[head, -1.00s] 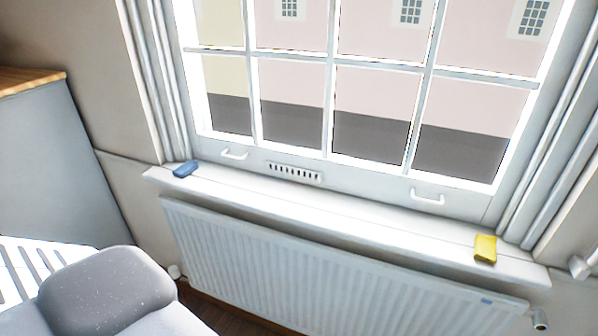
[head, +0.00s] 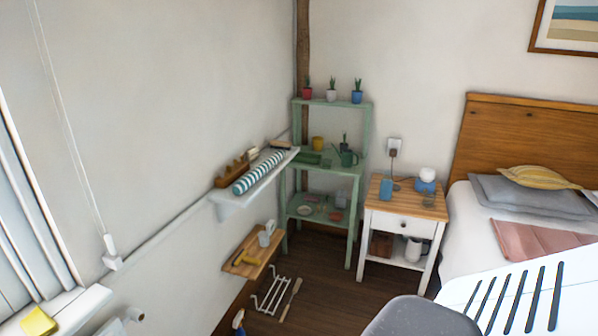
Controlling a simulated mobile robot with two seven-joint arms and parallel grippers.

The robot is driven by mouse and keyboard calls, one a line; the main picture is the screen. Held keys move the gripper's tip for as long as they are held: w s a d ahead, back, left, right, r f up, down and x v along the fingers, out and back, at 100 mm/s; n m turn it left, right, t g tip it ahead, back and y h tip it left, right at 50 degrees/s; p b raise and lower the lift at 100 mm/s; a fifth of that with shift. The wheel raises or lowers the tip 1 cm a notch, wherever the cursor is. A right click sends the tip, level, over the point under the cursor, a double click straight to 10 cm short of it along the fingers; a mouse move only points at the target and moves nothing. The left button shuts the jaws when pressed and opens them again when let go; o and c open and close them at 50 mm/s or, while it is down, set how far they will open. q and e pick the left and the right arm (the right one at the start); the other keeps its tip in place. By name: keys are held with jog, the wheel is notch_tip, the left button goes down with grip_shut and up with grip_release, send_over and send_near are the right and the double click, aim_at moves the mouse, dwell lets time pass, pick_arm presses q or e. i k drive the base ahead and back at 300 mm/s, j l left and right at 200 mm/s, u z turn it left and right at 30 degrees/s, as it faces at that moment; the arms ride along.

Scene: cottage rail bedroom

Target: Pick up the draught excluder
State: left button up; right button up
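A teal-and-white striped roll, which looks like the draught excluder (head: 259,172), lies lengthwise on a white wall shelf (head: 228,205) left of the picture's middle. It rests beside a brown wooden rack (head: 232,170) on the wall side. Small items lie at the shelf's far end. Neither of my grippers is in view.
A white wire rack (head: 270,296) lies on the floor. A green shelf unit (head: 348,205), white nightstand (head: 400,222) and bed (head: 475,230) stand beyond. Some dark floor is clear before the nightstand.

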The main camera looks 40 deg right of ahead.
aim_at(242, 186)
jog(key=k+l+z, duration=0.1)
jog(key=z, duration=1.05)
jog(key=i+l+u, duration=0.1)
jog(key=i+l, duration=0.25)
jog(key=i+l+u, duration=0.15)
jog(key=i+l, duration=0.2)
jog(key=i+l+u, duration=0.1)
jog(key=i+l, duration=0.2)
jog(key=l, duration=0.2)
jog(key=i+l+u, duration=0.1)
jog(key=i+l, duration=0.2)
jog(key=l, duration=0.15)
jog(key=i+l+u, duration=0.15)
jog(key=i+l, duration=0.15)
jog(key=l, duration=0.15)
jog(key=i+l+u, duration=0.1)
jog(key=i+l, duration=0.15)
jog(key=l, duration=0.25)
jog(key=i+l+u, duration=0.1)
jog(key=i+l, duration=0.15)
jog(key=l, duration=0.3)
jog(key=i+l+u, duration=0.15)
jog(key=l, duration=0.4)
jog(key=i+l, duration=0.1)
jog(key=i, duration=0.2)
